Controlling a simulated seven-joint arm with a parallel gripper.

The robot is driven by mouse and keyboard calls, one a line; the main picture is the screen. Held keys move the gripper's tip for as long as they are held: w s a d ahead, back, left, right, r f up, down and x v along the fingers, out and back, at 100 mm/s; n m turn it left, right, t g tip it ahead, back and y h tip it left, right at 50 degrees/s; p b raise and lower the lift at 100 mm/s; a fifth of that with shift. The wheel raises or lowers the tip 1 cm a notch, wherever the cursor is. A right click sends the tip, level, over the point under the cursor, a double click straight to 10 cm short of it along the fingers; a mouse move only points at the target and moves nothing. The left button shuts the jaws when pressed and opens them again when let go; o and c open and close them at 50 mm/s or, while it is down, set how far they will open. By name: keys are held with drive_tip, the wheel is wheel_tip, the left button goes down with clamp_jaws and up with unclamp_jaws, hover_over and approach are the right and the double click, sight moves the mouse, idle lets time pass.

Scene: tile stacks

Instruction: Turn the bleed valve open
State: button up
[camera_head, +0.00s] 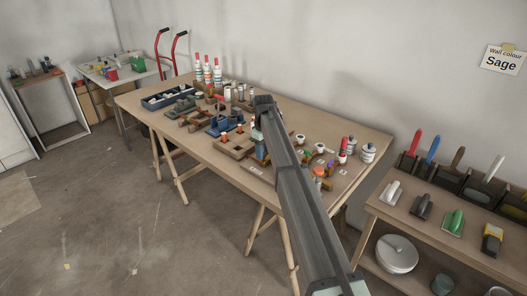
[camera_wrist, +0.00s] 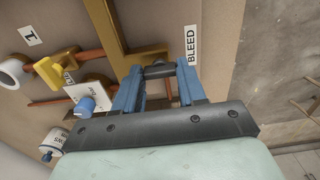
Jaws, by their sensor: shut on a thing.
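My gripper (camera_wrist: 158,74) has its blue fingers closed around a dark, short cylindrical part, the bleed valve (camera_wrist: 160,71), in the wrist view. The valve sits at the end of a brass-coloured pipe (camera_wrist: 128,52), right beside a label reading BLEED (camera_wrist: 192,45). The fingers cover its sides, so whether it is open or closed cannot be told. In the head view my gripper (camera_head: 261,148) is low over the middle of the workbench (camera_head: 340,127), and my arm hides the valve.
In the wrist view a yellow lever (camera_wrist: 56,72) on a copper pipe, a blue knob (camera_wrist: 86,106) on a white plate and a "1" label (camera_wrist: 31,36) lie to the left. The board's edge is at right. Several fittings crowd the bench; a trowel shelf (camera_head: 440,217) stands at right.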

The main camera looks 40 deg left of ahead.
drive_tip(key=o, duration=1.1)
drive_tip(key=shift+c, duration=0.2)
drive_tip(key=shift+r, duration=0.15)
wheel_tip(320, 180, up, 14)
drive_tip(key=shift+f, duration=0.2)
